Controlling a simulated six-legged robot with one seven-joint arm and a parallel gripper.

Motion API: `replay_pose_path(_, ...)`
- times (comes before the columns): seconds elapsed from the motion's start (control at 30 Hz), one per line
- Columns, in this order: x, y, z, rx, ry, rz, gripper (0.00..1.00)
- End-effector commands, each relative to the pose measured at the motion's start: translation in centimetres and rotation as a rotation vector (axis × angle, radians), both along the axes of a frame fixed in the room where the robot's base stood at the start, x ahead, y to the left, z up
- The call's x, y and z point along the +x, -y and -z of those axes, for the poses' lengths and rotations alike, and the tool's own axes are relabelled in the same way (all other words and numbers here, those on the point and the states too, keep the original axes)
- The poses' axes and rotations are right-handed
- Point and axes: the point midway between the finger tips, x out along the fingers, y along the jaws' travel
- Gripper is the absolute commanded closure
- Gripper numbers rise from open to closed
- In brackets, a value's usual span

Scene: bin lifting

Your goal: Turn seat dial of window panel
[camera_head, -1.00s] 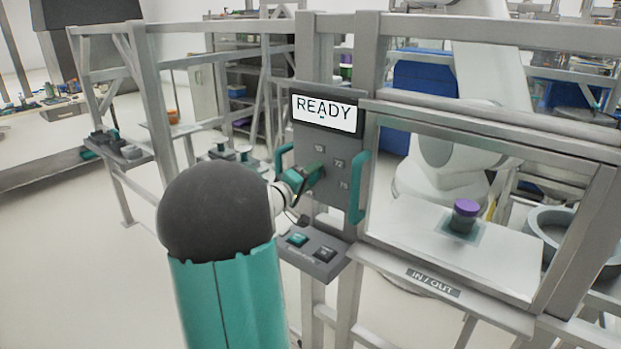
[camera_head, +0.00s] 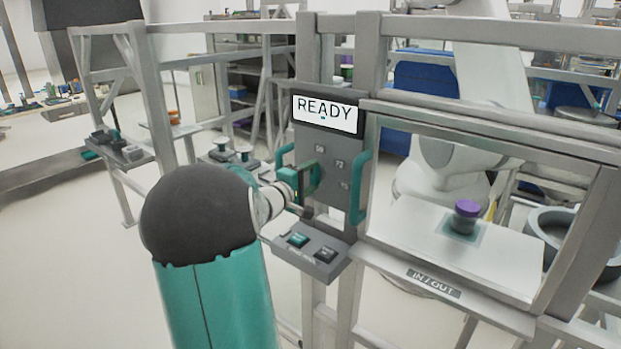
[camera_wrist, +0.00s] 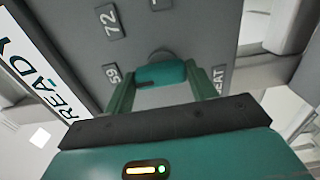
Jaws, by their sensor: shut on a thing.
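The window panel (camera_head: 338,215) is an upright grey plate with number labels, under a screen reading READY. The seat dial (camera_wrist: 162,73) is a teal bar on a dark round stem, with a dark mark near its left end. In the wrist view a 59 label lies beyond its left end, and the SEAT label (camera_wrist: 218,80) is beyond its right. My gripper (camera_wrist: 161,84) is shut on the dial, one finger at each end. In the head view my gripper (camera_head: 313,178) is at the panel's left side and hides the dial.
Teal handles (camera_head: 359,188) flank the panel. A shelf (camera_head: 310,256) with two buttons juts out just below my gripper. Grey frame posts stand around the panel. To the right, a purple-capped container (camera_head: 465,217) stands on a white surface behind the IN/OUT window.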

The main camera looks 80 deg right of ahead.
Motion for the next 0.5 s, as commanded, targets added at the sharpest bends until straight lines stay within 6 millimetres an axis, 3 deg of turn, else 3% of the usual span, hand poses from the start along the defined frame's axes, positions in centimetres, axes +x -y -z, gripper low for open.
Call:
replay_pose_path(0.13, 0.05, -0.04, 0.03, 0.001, -0.002, -0.001, 0.66)
replay_pose_path(0.17, 0.05, -0.04, 0.03, 0.001, -0.002, -0.001, 0.42)
replay_pose_path(0.27, 0.05, -0.03, 0.03, 0.001, -0.002, -0.001, 0.22)
replay_pose_path(0.5, 0.03, -0.02, 0.02, 0.000, 0.000, 0.000, 0.22)
